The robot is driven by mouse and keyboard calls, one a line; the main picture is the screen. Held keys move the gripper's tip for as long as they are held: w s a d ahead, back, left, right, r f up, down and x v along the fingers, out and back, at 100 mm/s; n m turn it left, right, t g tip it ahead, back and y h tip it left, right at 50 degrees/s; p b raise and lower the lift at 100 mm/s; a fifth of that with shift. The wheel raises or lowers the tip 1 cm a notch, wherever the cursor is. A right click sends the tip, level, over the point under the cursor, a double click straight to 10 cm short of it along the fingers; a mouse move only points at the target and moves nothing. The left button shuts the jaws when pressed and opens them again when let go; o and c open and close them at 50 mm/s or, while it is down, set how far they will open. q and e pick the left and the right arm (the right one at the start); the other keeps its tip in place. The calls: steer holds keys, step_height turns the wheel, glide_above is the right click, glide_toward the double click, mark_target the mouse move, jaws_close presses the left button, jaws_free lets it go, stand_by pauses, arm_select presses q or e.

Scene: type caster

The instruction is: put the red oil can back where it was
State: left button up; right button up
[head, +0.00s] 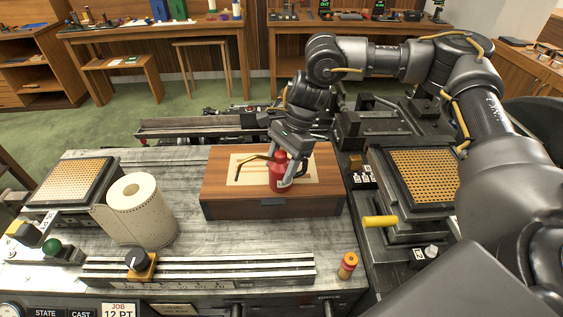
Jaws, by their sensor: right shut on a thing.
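My left gripper is not in view.
A paper roll (141,209) stands left of the box. Perforated key panels lie at left (73,182) and right (425,174). A yellow handle (380,222) sticks out at right. A small red and yellow item (347,266) stands at front. Bare metal deck lies between roll and box.

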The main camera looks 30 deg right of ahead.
steer(key=shift+f, duration=0.1)
steer(key=o, duration=1.1)
steer(key=shift+r, duration=0.2)
steer(key=shift+b+v, duration=0.9)
steer(key=shift+v, duration=5)
steer(key=shift+w, duration=0.2)
